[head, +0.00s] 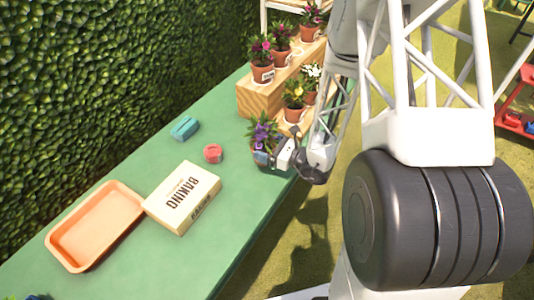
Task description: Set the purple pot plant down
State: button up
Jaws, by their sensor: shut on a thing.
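The purple pot plant (262,133) has purple flowers and green leaves. It is at the right edge of the green table (232,225), in front of the wooden stand. My gripper (273,155) is shut on it at the pot, coming from the right. The gripper hides most of the pot, so I cannot tell whether its base touches the table.
A stepped wooden stand (257,101) behind holds several other potted flowers, one yellow (293,93) close by. A red round object (213,153), a blue block (184,128), a cardboard box (183,197) and an orange tray (97,226) lie to the left. Bare table lies between.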

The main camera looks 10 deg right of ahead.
jog(key=shift+f, duration=1.7)
jog(key=shift+f, duration=0.15)
jog(key=o, duration=0.9)
jog(key=shift+d, duration=0.1)
jog(key=shift+v, duration=5.9)
jog(key=shift+s, duration=0.1)
jog(key=shift+r, duration=0.2)
